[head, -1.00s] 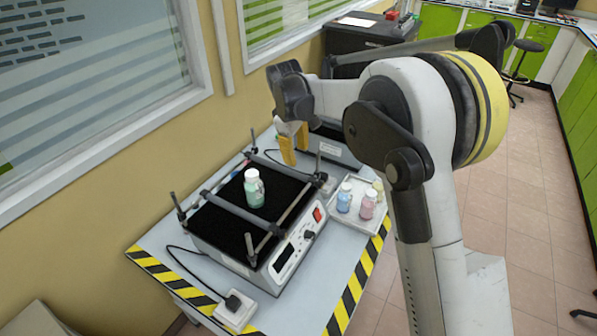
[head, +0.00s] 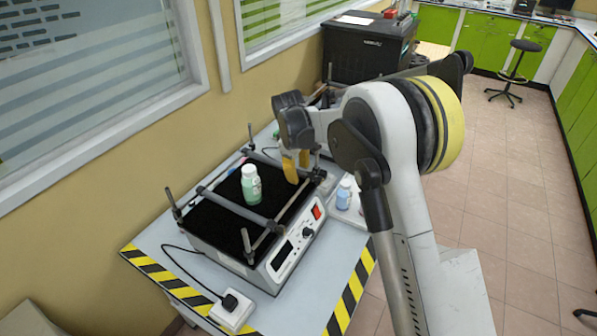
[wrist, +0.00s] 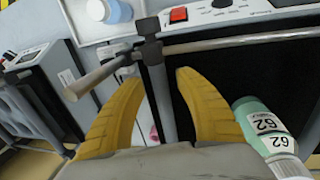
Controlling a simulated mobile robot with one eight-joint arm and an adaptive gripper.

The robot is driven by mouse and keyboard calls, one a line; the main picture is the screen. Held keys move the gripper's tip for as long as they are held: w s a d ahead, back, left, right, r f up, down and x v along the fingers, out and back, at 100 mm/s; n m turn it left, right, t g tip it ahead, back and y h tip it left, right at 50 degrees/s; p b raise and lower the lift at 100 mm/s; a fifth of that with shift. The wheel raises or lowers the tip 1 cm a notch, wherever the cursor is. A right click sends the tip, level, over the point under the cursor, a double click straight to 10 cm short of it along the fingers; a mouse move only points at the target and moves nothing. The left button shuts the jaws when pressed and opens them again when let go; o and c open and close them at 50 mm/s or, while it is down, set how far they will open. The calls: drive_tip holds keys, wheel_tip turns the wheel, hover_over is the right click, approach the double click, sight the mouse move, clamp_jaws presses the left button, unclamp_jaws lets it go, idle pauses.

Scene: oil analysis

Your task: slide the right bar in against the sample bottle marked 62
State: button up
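The sample bottle marked 62 (head: 251,187), with green contents and a white cap, stands on the black shaker platform (head: 212,222); its label shows in the wrist view (wrist: 265,125). The left bar (head: 236,210) runs close beside it. The right bar (wrist: 158,100) lies between my gripper's yellow fingers in the wrist view, its clamp (wrist: 148,40) on the front rail. My gripper (head: 295,165) is open around this bar, with no clear grip on it. The bottle is just right of the right-hand finger in the wrist view. The right bar is mostly hidden in the head view.
The front rail (head: 293,208) and corner posts (head: 246,243) stand around the platform. A tray with a blue bottle (head: 344,193) is right of the shaker, partly hidden by my arm. A power box (head: 231,312) sits at the table's front. A window wall is behind.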

clamp_jaws()
drive_tip(key=s+a, duration=0.2)
drive_tip(key=s, duration=0.1)
drive_tip(key=s+a, duration=0.3)
drive_tip(key=s, duration=0.1)
drive_tip(key=s+a, duration=0.2)
drive_tip(key=s, duration=0.2)
drive_tip(key=shift+s+a, duration=0.25)
drive_tip(key=shift+a, duration=0.05)
drive_tip(key=shift+o, duration=0.5)
unclamp_jaws()
drive_tip(key=shift+r, duration=0.1)
wheel_tip(320, 180, up, 12)
drive_tip(key=s+a, duration=0.1)
drive_tip(key=s, duration=0.1)
drive_tip(key=shift+f, duration=0.2)
